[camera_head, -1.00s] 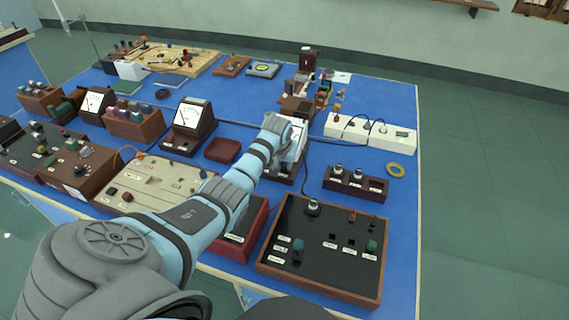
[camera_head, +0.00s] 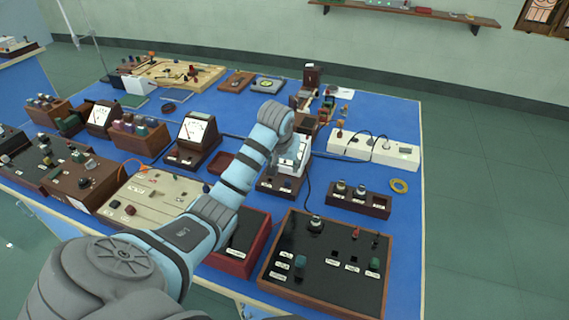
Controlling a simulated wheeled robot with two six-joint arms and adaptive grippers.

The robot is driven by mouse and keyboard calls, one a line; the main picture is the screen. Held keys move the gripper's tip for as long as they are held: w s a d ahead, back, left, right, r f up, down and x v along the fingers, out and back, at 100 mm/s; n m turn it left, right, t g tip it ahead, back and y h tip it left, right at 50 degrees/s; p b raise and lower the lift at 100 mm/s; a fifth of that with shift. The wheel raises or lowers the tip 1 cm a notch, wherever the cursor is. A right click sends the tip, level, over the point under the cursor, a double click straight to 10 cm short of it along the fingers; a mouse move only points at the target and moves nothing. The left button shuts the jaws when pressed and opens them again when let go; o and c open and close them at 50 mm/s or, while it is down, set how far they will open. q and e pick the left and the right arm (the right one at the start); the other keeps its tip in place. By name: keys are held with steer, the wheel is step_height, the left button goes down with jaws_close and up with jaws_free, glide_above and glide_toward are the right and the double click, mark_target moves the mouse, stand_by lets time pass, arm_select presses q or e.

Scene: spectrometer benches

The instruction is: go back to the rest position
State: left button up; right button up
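My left arm comes in from the bottom left and reaches over the blue bench (camera_head: 404,245). My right gripper is not in view.
Under the arm lie a beige panel (camera_head: 150,198) and a red box (camera_head: 243,246). A black wood-framed panel (camera_head: 327,264) is at front right. Behind it stand a brown socket block (camera_head: 357,200) and a white power strip (camera_head: 345,146). Floor right of the bench is clear.

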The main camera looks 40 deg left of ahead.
arm_select(q)
steer(key=shift+s+r, duration=0.1)
steer(key=shift+r, duration=0.15)
